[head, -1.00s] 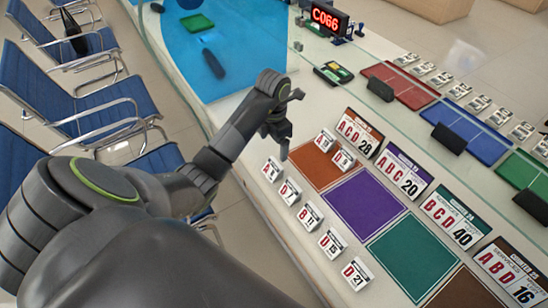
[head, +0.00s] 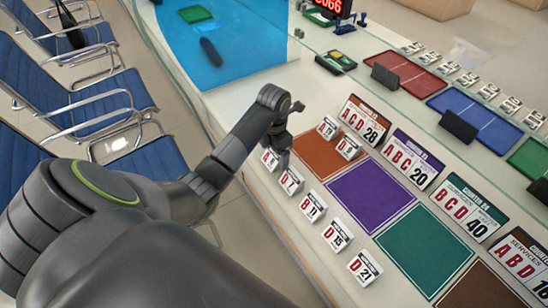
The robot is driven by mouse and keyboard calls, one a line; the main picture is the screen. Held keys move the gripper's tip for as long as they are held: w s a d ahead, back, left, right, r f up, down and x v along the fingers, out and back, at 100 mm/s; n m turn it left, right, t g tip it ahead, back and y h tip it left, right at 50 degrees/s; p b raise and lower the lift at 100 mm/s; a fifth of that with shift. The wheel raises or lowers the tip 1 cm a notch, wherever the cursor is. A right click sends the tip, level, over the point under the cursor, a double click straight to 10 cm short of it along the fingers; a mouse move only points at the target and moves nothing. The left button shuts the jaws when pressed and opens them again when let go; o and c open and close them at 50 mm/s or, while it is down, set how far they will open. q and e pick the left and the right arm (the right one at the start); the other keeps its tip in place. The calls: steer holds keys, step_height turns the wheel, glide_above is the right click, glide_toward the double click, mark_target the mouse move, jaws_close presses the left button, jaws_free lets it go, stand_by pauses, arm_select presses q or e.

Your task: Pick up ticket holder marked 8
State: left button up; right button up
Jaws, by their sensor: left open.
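Small white ticket holders with red letters and black numbers stand on the counter. The one at the left end of the front row (head: 269,160) seems to read 8, but its print is small. A holder on the orange mat (head: 348,148) may also read 8; I cannot tell for sure. My left gripper (head: 279,157) is open, pointing down close beside the front-row end holder. Whether it touches that holder is unclear. My right gripper is not in view.
Front-row neighbours are holders 7 (head: 291,180), 11 (head: 312,205) and several more to the right. Another holder (head: 327,127) stands on the orange mat (head: 316,160). Counter signs (head: 364,122) stand behind the mats. A glass screen runs behind the signs. Blue chairs (head: 90,104) stand left.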

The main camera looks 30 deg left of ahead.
arm_select(q)
steer(key=shift+f, duration=0.55)
